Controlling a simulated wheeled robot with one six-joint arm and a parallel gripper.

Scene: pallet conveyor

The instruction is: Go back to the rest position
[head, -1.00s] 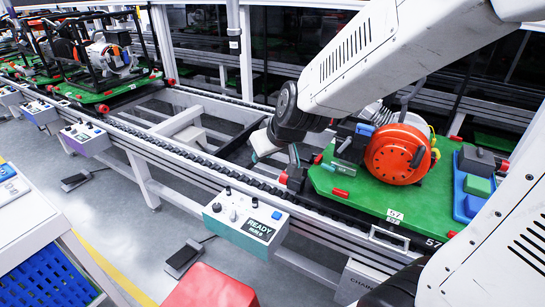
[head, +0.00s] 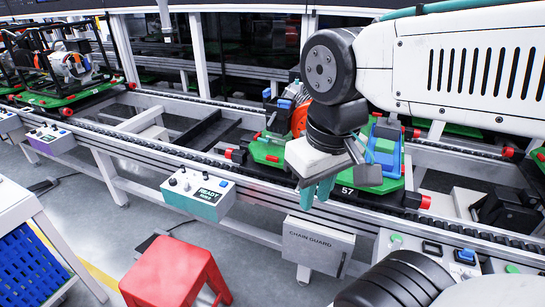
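My gripper (head: 330,190) hangs at the end of my arm in the middle of the head view, in front of the green pallet (head: 268,152) marked 57. Its teal fingertips point down and seem empty; the gap between them is not clear. The pallet sits on the conveyor (head: 180,138) and carries an orange round machine part (head: 299,120) and a blue block (head: 386,132). My gripper and wrist hide much of the pallet and its load.
A control box labelled READY (head: 197,193) is fixed to the conveyor's near side, beside a chain guard (head: 318,246). A red stool (head: 175,272) stands in front. Another loaded green pallet (head: 68,97) is at the far left.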

